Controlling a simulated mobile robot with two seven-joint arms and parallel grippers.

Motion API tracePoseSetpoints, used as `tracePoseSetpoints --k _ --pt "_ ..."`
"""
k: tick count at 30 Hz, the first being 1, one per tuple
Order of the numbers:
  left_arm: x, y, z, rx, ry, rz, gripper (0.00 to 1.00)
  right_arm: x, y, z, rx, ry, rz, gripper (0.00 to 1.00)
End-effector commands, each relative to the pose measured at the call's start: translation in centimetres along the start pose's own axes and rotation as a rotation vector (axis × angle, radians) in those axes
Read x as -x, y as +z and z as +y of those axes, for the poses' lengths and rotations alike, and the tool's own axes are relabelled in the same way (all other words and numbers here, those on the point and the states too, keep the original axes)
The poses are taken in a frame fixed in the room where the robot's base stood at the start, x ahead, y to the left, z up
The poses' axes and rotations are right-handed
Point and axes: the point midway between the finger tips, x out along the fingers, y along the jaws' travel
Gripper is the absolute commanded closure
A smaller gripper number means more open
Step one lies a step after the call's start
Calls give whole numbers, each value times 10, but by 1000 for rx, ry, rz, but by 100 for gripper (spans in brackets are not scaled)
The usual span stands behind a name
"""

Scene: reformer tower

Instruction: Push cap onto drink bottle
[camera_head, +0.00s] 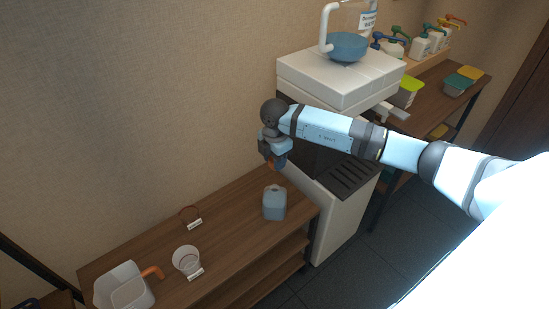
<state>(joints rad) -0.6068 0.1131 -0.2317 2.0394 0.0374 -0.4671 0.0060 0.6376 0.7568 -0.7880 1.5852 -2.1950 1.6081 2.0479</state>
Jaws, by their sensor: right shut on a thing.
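A blue-grey drink bottle (274,204) stands upright on the right part of the wooden table. My right gripper (274,162) is above the bottle in the picture, pointing down, with a gap between them. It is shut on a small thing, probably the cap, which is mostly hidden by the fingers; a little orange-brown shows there. My left gripper is out of view.
A white machine (340,80) with a water jug (347,46) stands behind my right arm. Pump bottles (421,47) line the back shelf.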

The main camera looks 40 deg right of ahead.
Motion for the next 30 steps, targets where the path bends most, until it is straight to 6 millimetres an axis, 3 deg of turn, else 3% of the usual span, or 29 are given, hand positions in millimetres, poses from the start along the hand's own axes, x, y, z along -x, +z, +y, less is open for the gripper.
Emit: tracePoseSetpoints --k 5,18,30 --pt "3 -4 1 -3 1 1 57 2 0 0 1 0 0 84" --pt "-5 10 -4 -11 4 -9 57 -31 -1 0 3 -1 1 84" --pt "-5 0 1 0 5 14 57 -40 0 0 2 0 1 84"
